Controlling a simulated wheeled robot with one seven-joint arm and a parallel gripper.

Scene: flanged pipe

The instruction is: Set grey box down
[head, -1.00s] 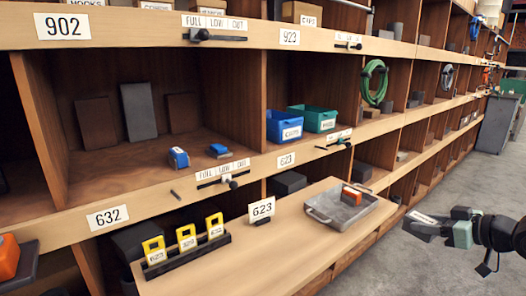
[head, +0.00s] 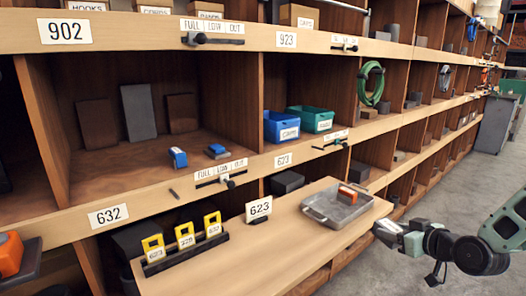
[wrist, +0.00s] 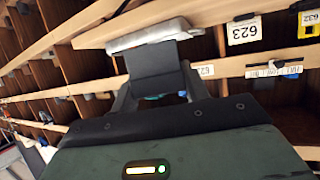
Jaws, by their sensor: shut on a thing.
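My gripper (wrist: 155,92) is shut on a dark grey box (wrist: 150,60), which sticks out past the fingers in the wrist view. In the head view my gripper (head: 392,234) is at the right, just off the near right corner of the wooden bench (head: 270,250). The box is small there and partly hidden by the gripper. A light grey metal tray (head: 322,217) lies on the bench to the left of the gripper. It also shows beyond the held box in the wrist view (wrist: 125,40). An orange block (head: 347,194) lies in the tray.
A 623 sign (head: 259,208) and a black rack with yellow tags (head: 185,256) stand on the bench. The bench middle is clear. Shelf bays behind hold a blue bin (head: 281,126), a green bin (head: 312,118) and small blocks. Open floor lies at the right.

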